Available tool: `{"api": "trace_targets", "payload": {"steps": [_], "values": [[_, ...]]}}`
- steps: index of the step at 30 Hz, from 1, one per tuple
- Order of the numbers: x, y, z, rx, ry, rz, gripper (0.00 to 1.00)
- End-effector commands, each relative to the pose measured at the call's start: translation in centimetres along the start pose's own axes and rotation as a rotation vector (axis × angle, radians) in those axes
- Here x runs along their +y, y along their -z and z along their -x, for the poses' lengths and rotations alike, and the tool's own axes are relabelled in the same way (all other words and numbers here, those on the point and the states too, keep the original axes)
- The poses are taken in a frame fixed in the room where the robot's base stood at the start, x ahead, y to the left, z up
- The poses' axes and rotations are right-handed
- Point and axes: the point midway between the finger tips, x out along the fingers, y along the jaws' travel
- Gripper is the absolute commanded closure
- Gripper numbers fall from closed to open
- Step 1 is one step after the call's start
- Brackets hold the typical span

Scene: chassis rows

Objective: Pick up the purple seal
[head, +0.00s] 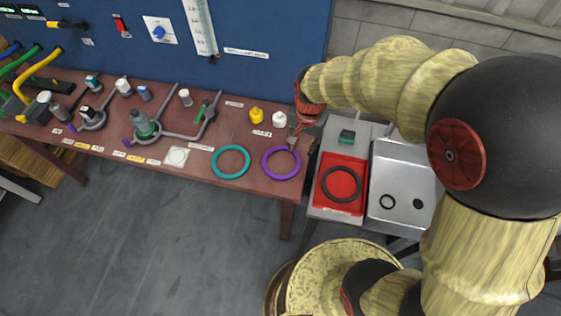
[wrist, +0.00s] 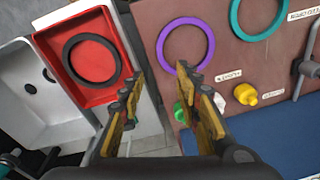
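The purple seal (head: 281,162) is a ring lying flat on the brown bench, near its right end. In the wrist view the purple seal (wrist: 186,22) lies at the top, beyond my fingertips and a little to the right. My gripper (head: 297,129) hangs over the right end of the bench, just behind the seal in the head view. In the wrist view my gripper (wrist: 157,75) has its two fingers apart with nothing between them. The gap between the fingers shows the bench edge and the grey surface beside it.
A teal ring (head: 230,161) lies left of the purple one. A yellow fitting (head: 256,115) and a white one (head: 279,119) stand behind. A red tray (head: 358,158) holding a black ring and a metal sink (head: 381,213) are to the right. A blue panel (head: 280,30) rises behind the bench.

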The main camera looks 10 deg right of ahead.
Motion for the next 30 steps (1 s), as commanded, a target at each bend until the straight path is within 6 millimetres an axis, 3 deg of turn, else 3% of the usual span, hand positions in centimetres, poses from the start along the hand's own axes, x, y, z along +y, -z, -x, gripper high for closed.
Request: {"api": "trace_targets", "payload": {"steps": [1, 3, 6, 20, 30], "values": [[-0.4, -0.2, -2.5, -0.024, -0.022, -0.037, 0.67], [-0.7, -0.4, -4.8, -0.042, -0.042, -0.083, 0.67], [-0.9, -0.7, -7.0, -0.056, -0.060, -0.127, 0.67], [-0.6, -1.0, -11.4, -0.062, -0.068, -0.149, 0.67], [-0.2, -1.1, -15.6, -0.061, -0.067, -0.148, 0.67]]}}
